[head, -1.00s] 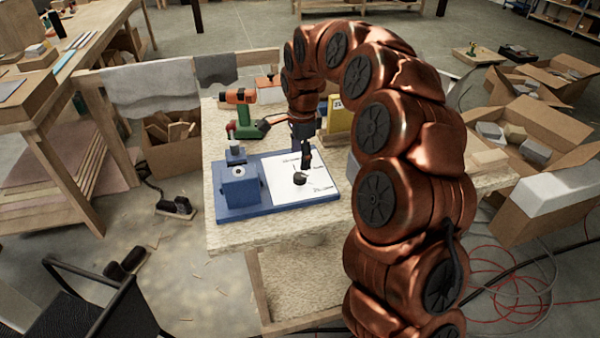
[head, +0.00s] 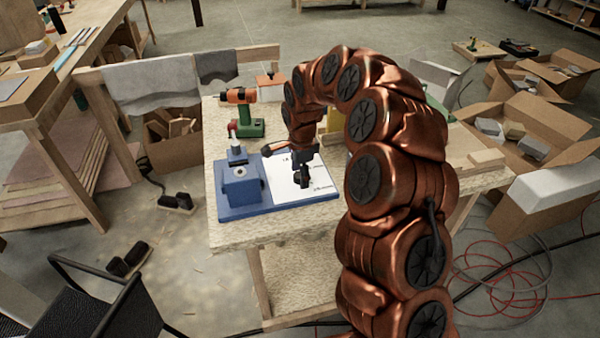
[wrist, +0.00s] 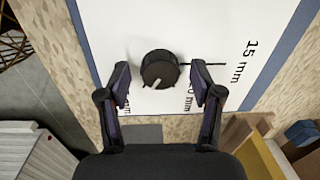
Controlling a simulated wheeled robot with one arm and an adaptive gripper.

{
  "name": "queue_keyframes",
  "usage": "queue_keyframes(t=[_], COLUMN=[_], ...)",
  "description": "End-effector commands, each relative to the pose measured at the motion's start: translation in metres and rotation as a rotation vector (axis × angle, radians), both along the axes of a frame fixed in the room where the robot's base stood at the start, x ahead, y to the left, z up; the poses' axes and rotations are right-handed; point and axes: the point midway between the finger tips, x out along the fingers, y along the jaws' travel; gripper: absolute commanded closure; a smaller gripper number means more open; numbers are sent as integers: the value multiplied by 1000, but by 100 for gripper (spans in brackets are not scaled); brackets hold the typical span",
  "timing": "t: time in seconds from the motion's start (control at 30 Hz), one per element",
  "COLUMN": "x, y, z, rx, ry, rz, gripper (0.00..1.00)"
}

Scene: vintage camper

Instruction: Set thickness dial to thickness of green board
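The thickness dial, a round black knob (wrist: 159,69) on a white panel (wrist: 200,25), shows in the wrist view. A pale mark on the knob points toward the lower left, and a black line on the panel runs right from it. "15 mm" is printed at the right; two other labels are partly hidden by the fingers. My gripper (wrist: 160,85) is open, its fingers at either side of the knob with gaps between. In the head view my gripper (head: 303,180) is over the white panel of the blue device (head: 240,188) and hides the knob. I cannot clearly identify the green board.
A yellow object (head: 334,120) is partly hidden behind my arm. Open cardboard boxes (head: 530,125) stand at the right, and red cable (head: 500,270) lies on the floor.

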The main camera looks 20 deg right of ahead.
Motion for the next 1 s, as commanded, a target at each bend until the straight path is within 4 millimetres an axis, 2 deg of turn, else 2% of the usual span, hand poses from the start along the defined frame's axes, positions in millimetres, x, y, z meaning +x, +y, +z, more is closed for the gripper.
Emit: queue_keyframes(t=[0.07, 0.57, 0.77, 1.0], x=[0, 0, 0, 0], y=[0, 0, 0, 0], z=[0, 0, -1, -4], rx=[0, 0, -1, 1], ry=[0, 0, 0, -1], rz=[0, 0, 13, 106], gripper=[43, 95, 95, 95])
